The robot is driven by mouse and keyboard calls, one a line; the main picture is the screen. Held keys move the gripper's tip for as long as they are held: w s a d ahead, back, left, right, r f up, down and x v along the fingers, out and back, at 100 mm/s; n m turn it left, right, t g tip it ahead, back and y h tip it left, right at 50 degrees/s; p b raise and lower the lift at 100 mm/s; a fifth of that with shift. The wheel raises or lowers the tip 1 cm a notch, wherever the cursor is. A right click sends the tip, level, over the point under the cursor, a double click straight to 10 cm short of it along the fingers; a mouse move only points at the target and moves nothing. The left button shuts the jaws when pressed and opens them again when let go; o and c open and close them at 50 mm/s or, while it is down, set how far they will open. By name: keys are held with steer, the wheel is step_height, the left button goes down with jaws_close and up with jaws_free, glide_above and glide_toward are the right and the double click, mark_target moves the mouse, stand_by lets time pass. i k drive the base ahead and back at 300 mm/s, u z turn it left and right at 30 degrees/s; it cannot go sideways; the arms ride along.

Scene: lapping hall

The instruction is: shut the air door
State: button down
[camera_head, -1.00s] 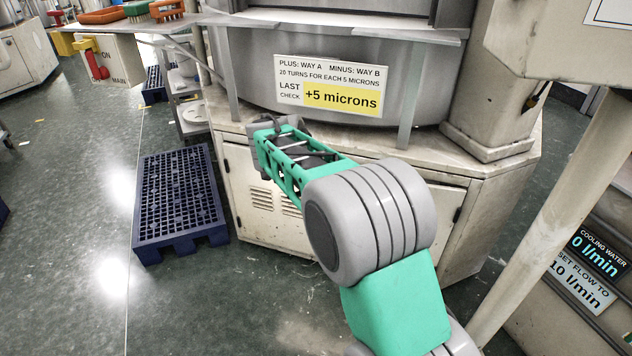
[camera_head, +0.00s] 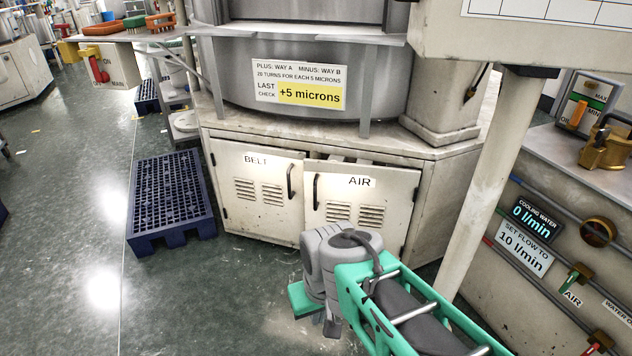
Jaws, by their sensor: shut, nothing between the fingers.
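The air door (camera_head: 385,200) is the right-hand door of the off-white cabinet, with an AIR label, vent slots and a dark handle (camera_head: 316,191) near its left edge. A dark gap with pale parts inside shows above its top edge, so it stands slightly ajar; how far is hard to tell. My arm comes in from the lower right, in front of the door's lower part. My gripper (camera_head: 331,327) hangs below the grey wrist, low in front of the cabinet and apart from the handle. Its fingers are small and partly hidden by my wrist and forearm; they look shut and empty.
The belt door (camera_head: 262,190) is to the left and looks flush. A blue pallet (camera_head: 170,200) lies on the floor at left. A pale slanted post (camera_head: 485,185) and a cooling-water panel (camera_head: 560,240) stand at right. Floor left of my gripper is clear.

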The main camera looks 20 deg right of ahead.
mark_target(381, 199)
steer(key=u, duration=0.5)
steer(key=i, duration=0.8)
steer(key=u, duration=0.5)
steer(key=i, duration=0.6)
